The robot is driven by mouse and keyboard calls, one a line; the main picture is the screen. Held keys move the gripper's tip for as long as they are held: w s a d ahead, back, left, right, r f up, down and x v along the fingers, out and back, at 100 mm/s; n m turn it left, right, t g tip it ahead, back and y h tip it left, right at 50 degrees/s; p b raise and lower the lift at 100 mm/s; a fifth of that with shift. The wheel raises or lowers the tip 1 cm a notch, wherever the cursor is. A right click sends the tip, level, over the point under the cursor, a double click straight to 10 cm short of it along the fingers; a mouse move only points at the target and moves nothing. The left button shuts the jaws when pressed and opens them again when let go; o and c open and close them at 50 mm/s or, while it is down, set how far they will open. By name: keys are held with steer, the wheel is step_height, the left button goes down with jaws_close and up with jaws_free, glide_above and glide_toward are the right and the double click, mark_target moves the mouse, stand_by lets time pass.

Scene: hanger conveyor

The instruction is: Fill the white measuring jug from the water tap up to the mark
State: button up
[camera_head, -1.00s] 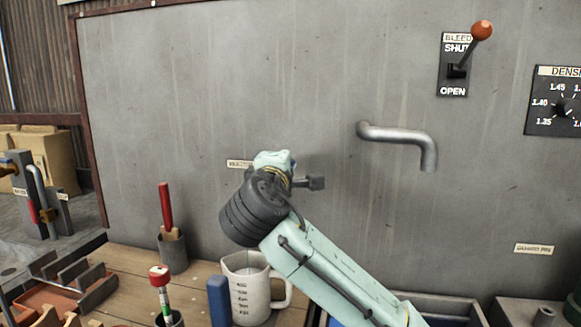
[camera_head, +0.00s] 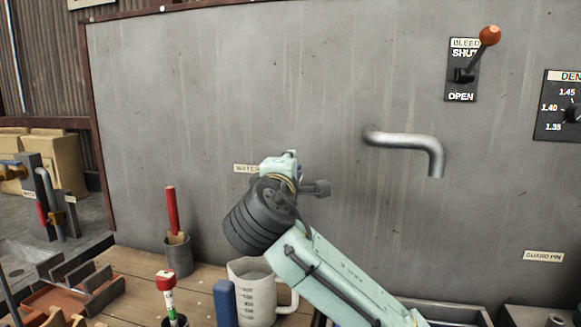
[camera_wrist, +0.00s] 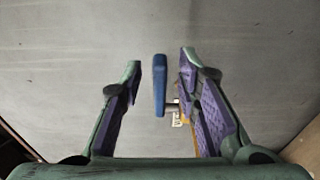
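The white measuring jug (camera_head: 258,297) with dark graduation marks stands upright on the wooden bench, its handle to the right. Its contents cannot be made out. My gripper (camera_wrist: 160,60) is open, its purple-padded fingers on either side of a blue lever handle (camera_wrist: 159,84). A gap shows on both sides, so neither finger appears to touch it. A small label shows just below the handle. No running water shows.
A bent grey pipe (camera_head: 410,141) juts from the wall at right, below a BLEED lever (camera_head: 476,60) up at SHUT. A blue upright object (camera_head: 225,303) stands before the jug. A red-handled tool (camera_head: 172,210) stands in a grey cup (camera_head: 178,255) to the left.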

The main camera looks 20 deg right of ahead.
steer(key=v, duration=1.1)
steer(key=shift+c, duration=0.4)
stand_by(1.2)
